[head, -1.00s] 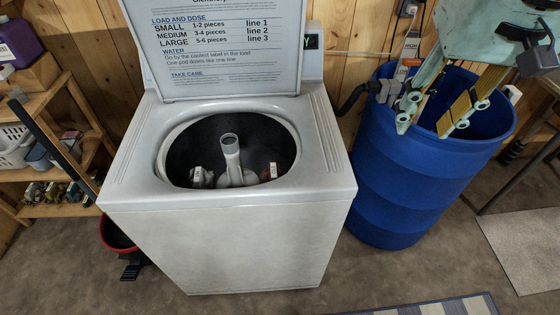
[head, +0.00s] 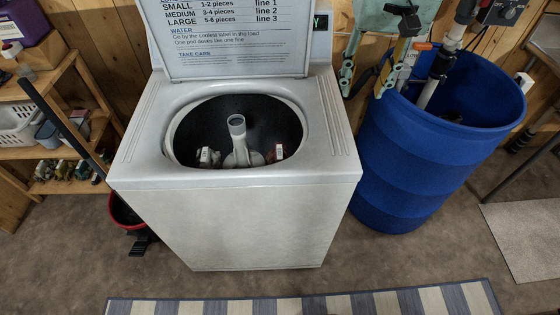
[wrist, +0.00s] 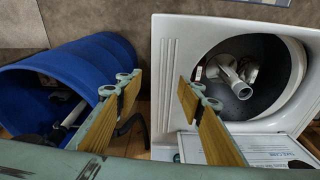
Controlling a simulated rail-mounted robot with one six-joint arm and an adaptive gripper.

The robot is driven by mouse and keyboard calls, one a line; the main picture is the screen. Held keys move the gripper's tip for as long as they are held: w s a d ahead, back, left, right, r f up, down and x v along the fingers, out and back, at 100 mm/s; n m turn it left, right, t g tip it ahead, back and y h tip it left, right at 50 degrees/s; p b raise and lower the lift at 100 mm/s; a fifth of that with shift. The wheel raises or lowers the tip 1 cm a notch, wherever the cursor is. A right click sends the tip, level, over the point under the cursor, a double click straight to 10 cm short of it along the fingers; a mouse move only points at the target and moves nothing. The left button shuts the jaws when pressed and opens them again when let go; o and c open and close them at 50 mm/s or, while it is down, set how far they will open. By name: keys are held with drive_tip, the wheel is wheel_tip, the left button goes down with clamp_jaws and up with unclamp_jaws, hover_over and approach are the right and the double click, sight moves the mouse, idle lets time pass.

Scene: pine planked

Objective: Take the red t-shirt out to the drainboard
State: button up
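The washing machine (head: 235,215) stands open, lid up. In its dark tub (head: 270,115), around the pale central post (head: 237,135), lie low bundles with white tags. A small reddish patch (head: 270,157) by the right tag may be the red t-shirt; most of it is hidden by the tub rim. My gripper (head: 364,88) is between the washer and the blue barrel, at the washer's right. In the wrist view my gripper (wrist: 161,84) has its wood-coloured fingers wide apart, with nothing between them; the washer tub is to the right. I see no drainboard.
The blue barrel (head: 430,150) stands right of the washer, with pipes inside. Shelves (head: 60,100) with a white basket (head: 18,125) are at left. A red bucket (head: 122,212) sits on the floor by the washer. A striped rug (head: 310,303) lies in front; the floor there is clear.

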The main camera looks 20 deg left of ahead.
drive_tip(key=w+a+f+n+g+p, duration=0.1)
drive_tip(key=w+a+f, duration=0.6)
drive_tip(key=a+f, duration=0.55)
drive_tip(key=g+p, duration=0.1)
hover_over(279, 152)
wheel_tip(279, 152, down, 14)
drive_tip(key=f, duration=0.1)
drive_tip(key=shift+r, duration=0.25)
drive_tip(key=shift+f+b, duration=0.85)
drive_tip(key=shift+f, duration=3.45)
drive_tip(key=shift+d+f+b, duration=0.1)
drive_tip(key=shift+f+b, duration=0.7)
drive_tip(key=shift+f, duration=1.8)
